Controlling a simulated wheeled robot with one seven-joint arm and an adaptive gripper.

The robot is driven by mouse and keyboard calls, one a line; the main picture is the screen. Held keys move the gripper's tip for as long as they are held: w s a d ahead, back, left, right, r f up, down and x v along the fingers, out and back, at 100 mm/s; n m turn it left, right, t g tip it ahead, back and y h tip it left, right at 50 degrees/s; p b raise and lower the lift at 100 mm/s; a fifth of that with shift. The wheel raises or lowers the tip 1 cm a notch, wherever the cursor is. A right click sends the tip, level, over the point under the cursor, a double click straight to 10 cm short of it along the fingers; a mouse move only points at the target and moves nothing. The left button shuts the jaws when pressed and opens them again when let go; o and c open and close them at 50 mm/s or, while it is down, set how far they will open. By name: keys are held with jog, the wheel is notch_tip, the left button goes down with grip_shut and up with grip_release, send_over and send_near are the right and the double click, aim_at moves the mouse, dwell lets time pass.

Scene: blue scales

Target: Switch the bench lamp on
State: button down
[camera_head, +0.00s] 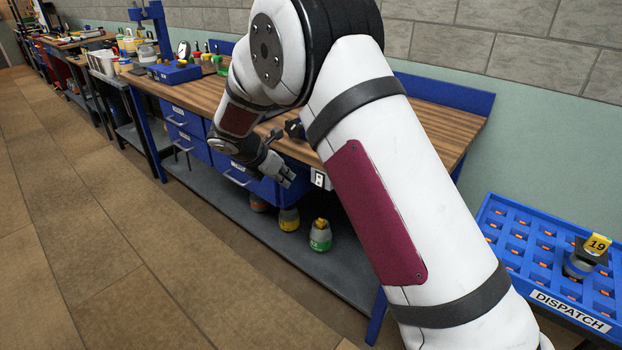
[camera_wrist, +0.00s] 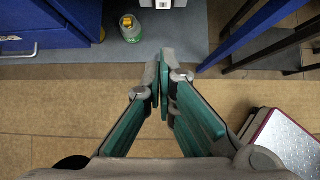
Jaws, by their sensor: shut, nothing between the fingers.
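A small white rocker switch box (camera_head: 319,179) is fixed at the front edge of the wooden bench, just right of the blue drawers. It also shows at the top edge of the wrist view (camera_wrist: 163,4), partly cut off. My gripper (camera_head: 288,178) is in front of the bench, left of the switch in the head view and apart from it. In the wrist view my gripper (camera_wrist: 164,65) has its fingertips together, with nothing between them, pointing toward the switch. I cannot pick out the bench lamp for sure; my arm hides part of the bench top.
Blue drawers (camera_head: 187,147) are under the bench (camera_head: 445,117). A blue dispatch tray (camera_head: 490,222) stands at the right. Open floor (camera_head: 110,240) lies in front of the bench.

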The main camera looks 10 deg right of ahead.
aim_at(319, 180)
jog(key=shift+f, duration=0.25)
jog(key=w+d+r+x, duration=0.1)
jog(key=x, duration=1.1)
jog(key=shift+w+d, duration=0.25)
jog(key=shift+d, duration=0.3)
jog(key=shift+r, duration=0.15)
jog(key=shift+w+d+b, duration=0.2)
jog(key=shift+d+b, duration=0.05)
jog(key=shift+b, duration=0.35)
